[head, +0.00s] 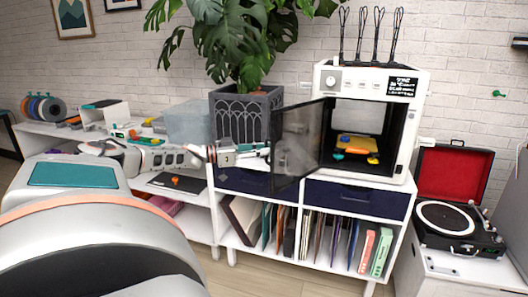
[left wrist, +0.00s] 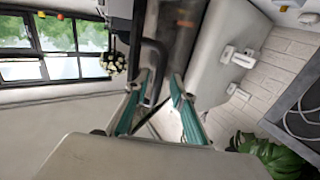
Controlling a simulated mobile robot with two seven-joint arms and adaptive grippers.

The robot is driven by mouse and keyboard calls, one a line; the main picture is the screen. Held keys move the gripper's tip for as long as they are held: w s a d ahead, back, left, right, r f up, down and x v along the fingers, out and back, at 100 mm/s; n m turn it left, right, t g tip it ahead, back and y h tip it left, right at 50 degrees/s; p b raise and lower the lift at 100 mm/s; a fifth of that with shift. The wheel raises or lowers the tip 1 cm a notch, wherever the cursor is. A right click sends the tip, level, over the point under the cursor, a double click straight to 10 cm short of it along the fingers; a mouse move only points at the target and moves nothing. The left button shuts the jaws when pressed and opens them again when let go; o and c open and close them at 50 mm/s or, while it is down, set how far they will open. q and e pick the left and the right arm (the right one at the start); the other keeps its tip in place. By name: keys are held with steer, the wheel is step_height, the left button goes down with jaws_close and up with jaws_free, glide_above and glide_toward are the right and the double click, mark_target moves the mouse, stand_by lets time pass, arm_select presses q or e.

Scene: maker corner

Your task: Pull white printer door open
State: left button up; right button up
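The white printer (head: 410,132) stands on a white cabinet in the head view. Its dark see-through door (head: 299,148) is swung out toward the left, so the chamber opening shows. My left gripper (head: 262,151) is just left of the door's free edge. In the left wrist view its two teal fingers (left wrist: 160,77) are apart, with the dark door handle (left wrist: 155,60) between their tips. There seems to be a gap beside the handle; firm contact cannot be seen. My right gripper is in neither view.
Yellow, orange and teal pieces (head: 357,147) lie inside the printer chamber. A plant in a dark grey pot (head: 240,115) stands behind my left gripper. The white cabinet (head: 345,277) holds records and books below. A record player (head: 449,221) is at the right.

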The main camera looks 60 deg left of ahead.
arm_select(q)
steer(key=shift+w+d+f, duration=0.1)
steer(key=shift+f, duration=0.05)
steer(key=shift+s+f, duration=0.2)
steer(key=shift+s, duration=0.1)
steer(key=shift+s, duration=0.1)
steer(key=v, duration=0.7)
steer(key=shift+r, duration=0.2)
stand_by(0.3)
stand_by(0.5)
